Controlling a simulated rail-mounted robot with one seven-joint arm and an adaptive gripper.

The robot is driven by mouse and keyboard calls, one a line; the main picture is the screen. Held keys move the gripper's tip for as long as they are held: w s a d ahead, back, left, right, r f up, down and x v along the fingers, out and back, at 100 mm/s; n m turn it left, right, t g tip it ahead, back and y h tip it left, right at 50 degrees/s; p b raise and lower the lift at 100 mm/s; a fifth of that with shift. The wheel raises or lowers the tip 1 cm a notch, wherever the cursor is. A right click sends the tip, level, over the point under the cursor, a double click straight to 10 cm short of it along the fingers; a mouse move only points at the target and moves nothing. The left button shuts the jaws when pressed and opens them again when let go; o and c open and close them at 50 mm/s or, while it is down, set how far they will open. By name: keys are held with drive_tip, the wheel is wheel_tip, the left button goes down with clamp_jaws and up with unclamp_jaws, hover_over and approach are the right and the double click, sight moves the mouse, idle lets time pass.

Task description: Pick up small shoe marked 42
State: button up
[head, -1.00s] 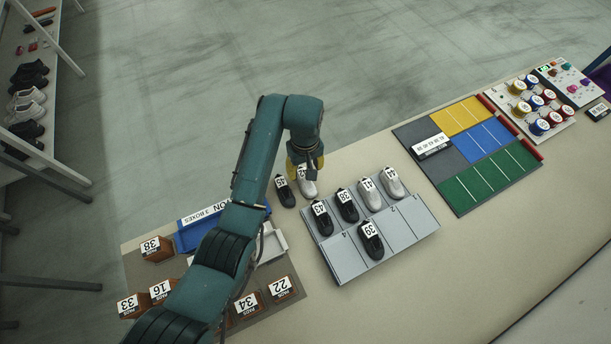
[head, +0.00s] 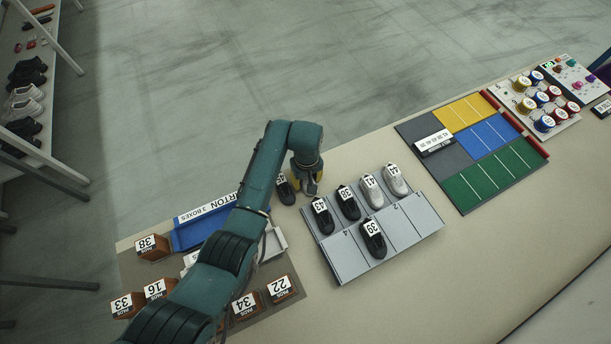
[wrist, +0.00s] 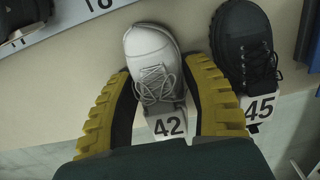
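The small white shoe marked 42 (wrist: 152,58) stands on the beige table in the wrist view, its number tag toward me. My gripper (wrist: 160,72) is open around it, one yellow-ribbed finger on each side, with narrow gaps visible beside the shoe. In the head view my gripper (head: 307,186) is low at the table, left of the grey rack, and mostly hides the shoe. A black shoe marked 45 (wrist: 245,45) stands close to the right finger in the wrist view; it also shows left of my gripper in the head view (head: 286,192).
A grey rack (head: 350,262) holds several tagged shoes to the right. A blue tray (head: 190,236) and several brown numbered blocks (head: 282,287) lie to the left. A colored mat (head: 487,190) is farther right. Bare table lies in front of the rack.

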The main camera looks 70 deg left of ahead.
drive_tip(key=c, duration=0.6)
drive_tip(key=shift+r, duration=0.15)
drive_tip(key=shift+c, duration=0.2)
